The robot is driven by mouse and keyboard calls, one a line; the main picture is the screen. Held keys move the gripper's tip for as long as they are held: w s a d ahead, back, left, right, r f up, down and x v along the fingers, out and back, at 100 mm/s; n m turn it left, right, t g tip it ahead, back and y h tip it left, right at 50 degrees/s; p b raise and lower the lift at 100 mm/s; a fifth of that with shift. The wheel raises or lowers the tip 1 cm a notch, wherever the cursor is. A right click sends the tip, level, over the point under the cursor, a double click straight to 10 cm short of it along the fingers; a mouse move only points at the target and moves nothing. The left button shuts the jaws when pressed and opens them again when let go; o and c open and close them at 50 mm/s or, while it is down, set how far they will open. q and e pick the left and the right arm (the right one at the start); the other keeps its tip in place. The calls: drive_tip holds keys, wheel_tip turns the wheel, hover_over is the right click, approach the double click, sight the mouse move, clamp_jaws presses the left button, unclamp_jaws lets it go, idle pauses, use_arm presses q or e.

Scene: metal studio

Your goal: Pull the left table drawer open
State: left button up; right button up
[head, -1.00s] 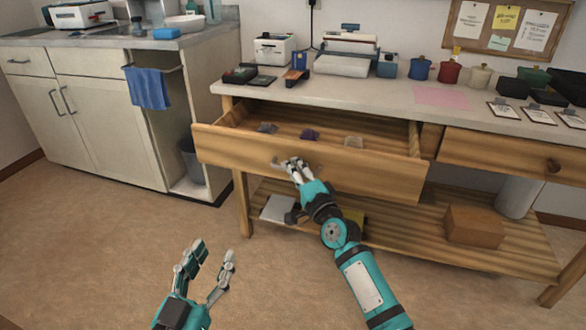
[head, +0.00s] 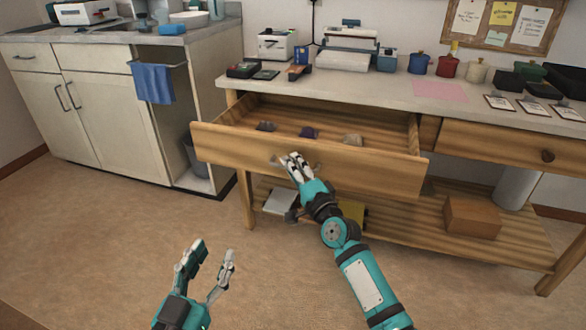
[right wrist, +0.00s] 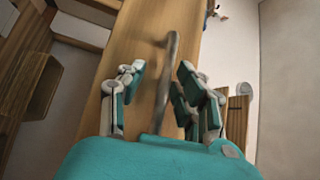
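The left table drawer (head: 300,165) is a wide wooden drawer, standing well out of the table with its inside showing. Several small grey and purple lumps lie in it. My right gripper (head: 297,163) is at the middle of the drawer front, its fingers closed in around the handle. In the right wrist view, the grey bar handle (right wrist: 167,80) runs between the fingers of that gripper (right wrist: 160,85); a small gap shows on the left side. My left gripper (head: 212,262) is open and empty above the floor, apart from the table.
The table top (head: 390,92) holds machines, pots and black trays. A second wooden drawer (head: 500,155) on the right is shut. A lower shelf (head: 425,225) carries a brown box (head: 472,220). A white cabinet (head: 85,115) stands left; floor is free in front.

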drive_tip(key=v, duration=1.2)
